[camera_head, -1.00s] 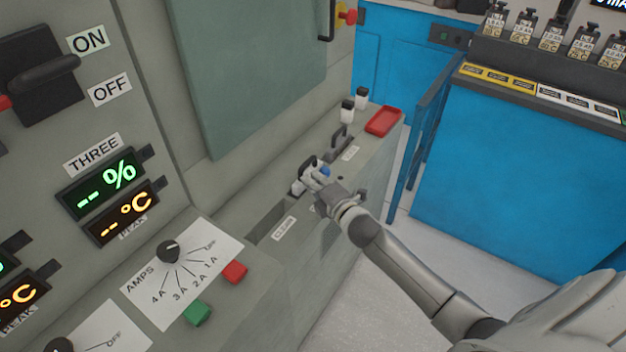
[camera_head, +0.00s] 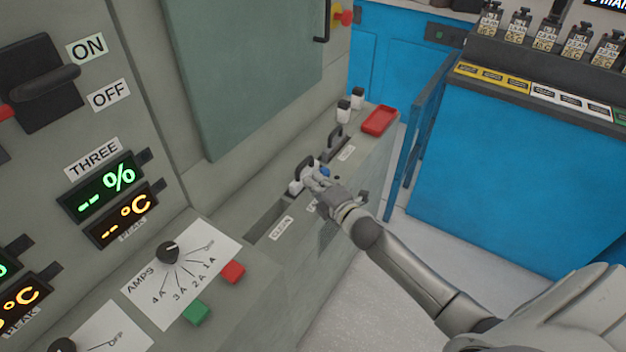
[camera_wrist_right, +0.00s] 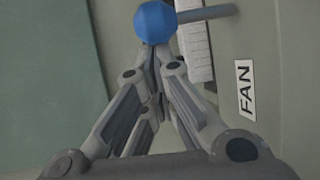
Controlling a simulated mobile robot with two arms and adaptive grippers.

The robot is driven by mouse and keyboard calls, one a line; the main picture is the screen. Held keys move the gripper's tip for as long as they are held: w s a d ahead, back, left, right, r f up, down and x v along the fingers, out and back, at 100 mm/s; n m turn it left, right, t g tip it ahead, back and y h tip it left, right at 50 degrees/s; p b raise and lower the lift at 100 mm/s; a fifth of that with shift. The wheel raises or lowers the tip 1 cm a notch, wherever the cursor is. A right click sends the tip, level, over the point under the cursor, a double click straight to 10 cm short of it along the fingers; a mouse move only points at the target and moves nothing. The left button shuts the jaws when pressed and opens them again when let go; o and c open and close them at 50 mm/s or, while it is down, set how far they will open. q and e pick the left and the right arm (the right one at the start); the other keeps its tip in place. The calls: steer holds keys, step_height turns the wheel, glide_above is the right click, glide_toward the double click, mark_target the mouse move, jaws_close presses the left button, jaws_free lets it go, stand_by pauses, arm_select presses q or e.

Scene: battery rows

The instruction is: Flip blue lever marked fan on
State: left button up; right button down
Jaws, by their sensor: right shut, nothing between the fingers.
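The blue lever knob (camera_head: 325,171) shows just beyond my right gripper (camera_head: 312,178) on the grey console ledge. In the right wrist view the round blue knob (camera_wrist_right: 155,22) is at the fingertips of the right gripper (camera_wrist_right: 152,62), with a grey lever arm running right from it. The fingers are shut with nothing between them. They appear close to or touching the knob; I cannot tell which. The FAN label (camera_wrist_right: 245,89) is on the panel to the right. The gripper hides part of the lever's base in the head view. My left gripper is out of view.
A CLEAN-like label (camera_head: 281,228) sits by a slot nearer. A blue cabinet (camera_head: 500,190) stands to the right across open floor.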

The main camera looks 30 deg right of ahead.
steer(key=shift+s+d+p, duration=0.4)
steer(key=shift+s+d, duration=0.15)
steer(key=shift+s, duration=0.3)
steer(key=s+r, duration=0.2)
steer(key=s, duration=0.9)
steer(key=shift+s+d, duration=0.4)
steer(key=shift+d, duration=0.05)
